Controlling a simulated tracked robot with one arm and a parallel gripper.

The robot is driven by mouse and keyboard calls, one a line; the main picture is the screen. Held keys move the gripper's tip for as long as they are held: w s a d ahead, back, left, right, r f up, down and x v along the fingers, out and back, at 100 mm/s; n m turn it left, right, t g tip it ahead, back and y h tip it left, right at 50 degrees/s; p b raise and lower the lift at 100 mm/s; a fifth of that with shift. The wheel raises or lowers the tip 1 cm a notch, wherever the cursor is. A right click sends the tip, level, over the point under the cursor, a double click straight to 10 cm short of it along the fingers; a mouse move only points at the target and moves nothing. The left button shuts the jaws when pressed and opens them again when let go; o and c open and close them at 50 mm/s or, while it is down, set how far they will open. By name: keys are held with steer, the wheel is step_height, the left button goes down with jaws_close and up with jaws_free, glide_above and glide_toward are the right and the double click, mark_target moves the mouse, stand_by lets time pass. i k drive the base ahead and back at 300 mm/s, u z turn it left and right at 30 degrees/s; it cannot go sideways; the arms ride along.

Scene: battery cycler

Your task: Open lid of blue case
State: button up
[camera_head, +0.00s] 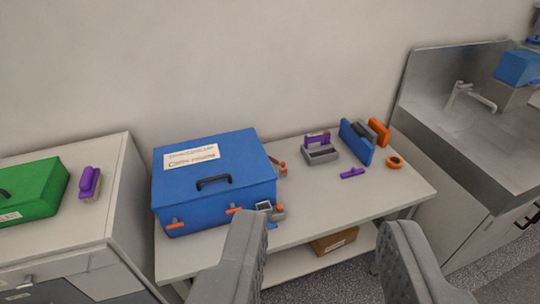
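The blue case (228,195) stands on the white table in the middle, with its lid shut. A white label (191,156) and a black handle (213,182) are on the lid. Orange latches (174,225) show on its front side. My gripper (318,250) is in the lower part of the picture. Its two grey fingers are wide apart with nothing between them. The fingers are in front of and to the right of the case, apart from it as far as I can tell.
A green case (33,188) and a purple brush (88,182) lie on the left cabinet. Several small tools, among them a grey box (321,153) and a blue block (357,142), stand right on the table (310,209). A steel sink (495,140) is at the far right.

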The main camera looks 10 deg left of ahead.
mark_target(186, 171)
steer(key=z, duration=0.2)
steer(key=i, duration=0.9)
steer(key=u, duration=0.5)
steer(key=i, duration=0.55)
steer(key=u, duration=0.5)
